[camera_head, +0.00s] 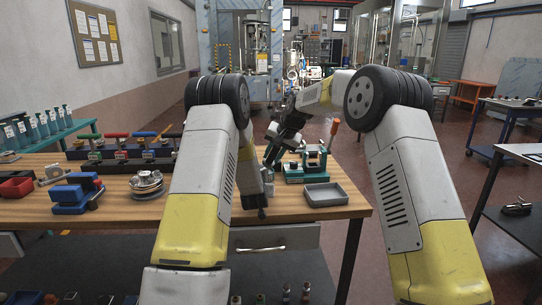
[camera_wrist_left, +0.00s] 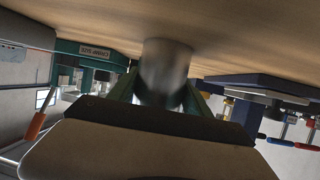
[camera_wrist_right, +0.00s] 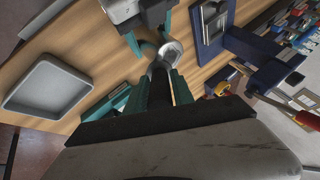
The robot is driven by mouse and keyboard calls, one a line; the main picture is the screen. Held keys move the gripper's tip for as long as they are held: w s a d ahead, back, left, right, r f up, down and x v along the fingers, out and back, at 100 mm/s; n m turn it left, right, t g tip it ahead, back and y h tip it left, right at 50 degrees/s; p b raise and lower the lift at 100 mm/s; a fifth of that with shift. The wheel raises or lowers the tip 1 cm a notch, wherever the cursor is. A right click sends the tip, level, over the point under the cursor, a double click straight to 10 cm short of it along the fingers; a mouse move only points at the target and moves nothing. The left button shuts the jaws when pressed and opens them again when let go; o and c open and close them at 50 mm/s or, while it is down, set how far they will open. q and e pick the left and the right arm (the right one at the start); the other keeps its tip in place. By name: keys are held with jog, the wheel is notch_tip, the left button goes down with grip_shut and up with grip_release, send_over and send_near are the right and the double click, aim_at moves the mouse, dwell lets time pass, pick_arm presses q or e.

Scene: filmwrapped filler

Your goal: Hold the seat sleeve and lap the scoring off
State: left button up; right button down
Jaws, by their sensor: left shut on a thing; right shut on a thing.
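The seat sleeve (camera_wrist_left: 166,68) is a plain grey metal cylinder in the left wrist view. My left gripper (camera_wrist_left: 160,98) is shut on it, with a green finger at each side, close to the wooden bench top. In the right wrist view my right gripper (camera_wrist_right: 160,88) is shut on a dark, slim tool that seems to be the lap. A bright metal ring (camera_wrist_right: 171,50) shows just beyond its tip, beside the left gripper's green fingers; whether the tool touches or enters it I cannot tell. In the head view, my right gripper (camera_head: 272,152) is small and the sleeve is hidden behind my left arm.
A grey tray (camera_head: 326,195) lies at the bench's right front. A green bench fixture (camera_head: 305,168) with an orange handle stands behind it. A blue block (camera_head: 75,195), a round metal part (camera_head: 146,184) and several coloured-handled tools lie left on the bench (camera_head: 120,211).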

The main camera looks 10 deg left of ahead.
jog(key=s+a, duration=0.2)
jog(key=a, duration=0.3)
jog(key=shift+a, duration=0.4)
dwell(0.3)
notch_tip(320, 180, up, 6)
dwell(0.5)
jog(key=shift+r, duration=0.1)
notch_tip(320, 180, up, 3)
dwell(0.5)
dwell(0.4)
